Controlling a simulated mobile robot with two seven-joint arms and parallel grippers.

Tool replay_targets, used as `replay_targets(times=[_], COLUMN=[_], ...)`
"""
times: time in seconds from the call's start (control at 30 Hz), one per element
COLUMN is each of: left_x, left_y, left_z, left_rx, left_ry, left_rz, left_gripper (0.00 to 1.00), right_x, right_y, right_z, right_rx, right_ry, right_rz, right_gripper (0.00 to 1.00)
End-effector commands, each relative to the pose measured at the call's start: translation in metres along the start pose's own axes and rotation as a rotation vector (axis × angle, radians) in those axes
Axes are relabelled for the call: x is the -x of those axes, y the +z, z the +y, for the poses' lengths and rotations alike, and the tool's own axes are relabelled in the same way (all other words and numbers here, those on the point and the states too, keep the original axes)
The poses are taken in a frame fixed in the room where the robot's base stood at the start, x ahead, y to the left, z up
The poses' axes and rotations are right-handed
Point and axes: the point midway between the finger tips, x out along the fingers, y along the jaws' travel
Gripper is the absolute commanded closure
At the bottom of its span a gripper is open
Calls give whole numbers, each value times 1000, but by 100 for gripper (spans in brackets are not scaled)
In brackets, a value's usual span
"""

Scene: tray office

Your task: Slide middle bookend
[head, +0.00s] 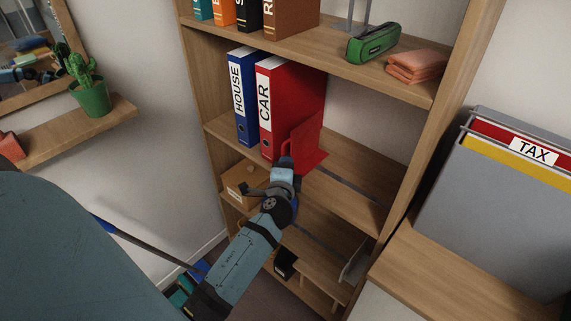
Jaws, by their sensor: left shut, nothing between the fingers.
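A red bookend (304,137) stands on the middle shelf (365,203), with its flat base on the board. It is just right of the red binder marked CAR (300,90), and a blue binder marked HOUSE (240,90) stands left of that. My left gripper (285,163) is shut and empty at the shelf's front edge, close to the bookend's lower front. I cannot tell whether it touches the bookend. My arm hides part of the shelf below. My right gripper is not in view.
The shelf right of the bookend is free, with a dark slot along it. The upper shelf holds books, a green case (374,44) and folded cloths (413,67). A grey file holder (490,215) stands at right; a cactus (88,90) is at left.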

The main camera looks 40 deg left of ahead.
Motion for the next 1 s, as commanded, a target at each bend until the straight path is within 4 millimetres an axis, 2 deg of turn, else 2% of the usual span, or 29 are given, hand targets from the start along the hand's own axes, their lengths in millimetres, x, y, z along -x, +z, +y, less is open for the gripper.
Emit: replay_targets(times=[0.17,0.4,1.0], left_x=[-6,-26,-29], left_y=[8,38,37], left_z=[0,-1,0], left_rx=[-3,-2,0], left_ry=[0,-1,-1], left_rz=[0,0,1], left_gripper=[100,100,100], right_x=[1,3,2], right_y=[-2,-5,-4], right_z=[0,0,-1], right_rx=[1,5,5], right_ry=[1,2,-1], right_rz=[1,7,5], right_gripper=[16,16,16])
